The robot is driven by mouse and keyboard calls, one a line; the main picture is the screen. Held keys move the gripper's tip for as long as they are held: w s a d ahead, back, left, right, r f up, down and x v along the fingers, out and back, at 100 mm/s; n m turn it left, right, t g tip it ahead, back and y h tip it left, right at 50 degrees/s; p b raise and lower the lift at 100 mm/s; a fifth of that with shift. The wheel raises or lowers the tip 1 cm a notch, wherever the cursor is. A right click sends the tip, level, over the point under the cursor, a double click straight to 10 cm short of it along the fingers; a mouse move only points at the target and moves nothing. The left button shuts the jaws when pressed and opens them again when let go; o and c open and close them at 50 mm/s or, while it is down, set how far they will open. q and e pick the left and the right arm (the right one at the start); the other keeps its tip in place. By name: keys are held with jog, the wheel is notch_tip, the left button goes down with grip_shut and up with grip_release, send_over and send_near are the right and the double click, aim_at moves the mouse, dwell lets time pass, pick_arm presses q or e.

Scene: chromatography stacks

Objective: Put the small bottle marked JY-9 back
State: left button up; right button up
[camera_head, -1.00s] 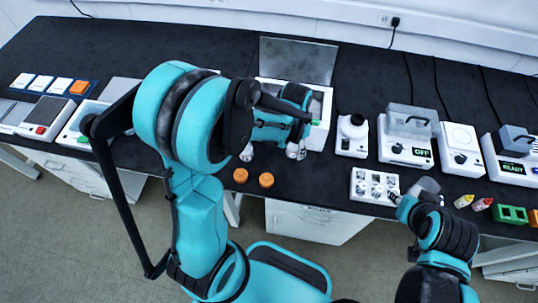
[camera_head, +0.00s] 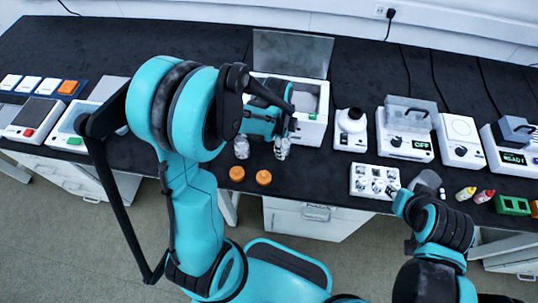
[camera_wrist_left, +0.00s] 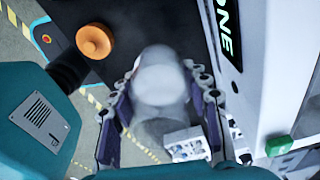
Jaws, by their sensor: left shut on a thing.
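My left gripper (camera_head: 282,148) is in front of the open white box, its fingers close above the black bench. In the left wrist view my left gripper (camera_wrist_left: 158,95) is shut around a pale, rounded bottle (camera_wrist_left: 160,78). No label on it can be read, so I cannot tell whether it is JY-9. A small clear bottle-like thing (camera_head: 241,147) stands to the left of the gripper in the head view. Two orange caps (camera_head: 237,173) (camera_head: 264,177) lie in front. My right gripper (camera_head: 428,184) is beside the white rack; its fingers are too small to read.
The white box (camera_head: 312,128) with raised clear lid (camera_head: 292,52) and green button is close behind the left gripper. The white holed rack (camera_head: 372,182) stands at the front edge. Several instruments line the bench to the right. Bare bench lies behind.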

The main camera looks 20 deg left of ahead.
pick_arm(q)
jog(key=b, duration=0.1)
send_over(270, 158)
notch_tip(270, 158, down, 3)
jog(key=shift+a+f, duration=0.1)
jog(key=shift+a, duration=0.05)
jog(key=shift+f+b, duration=1.1)
jog(key=shift+f, duration=0.8)
jog(key=shift+f, duration=0.1)
jog(key=o, duration=1.4)
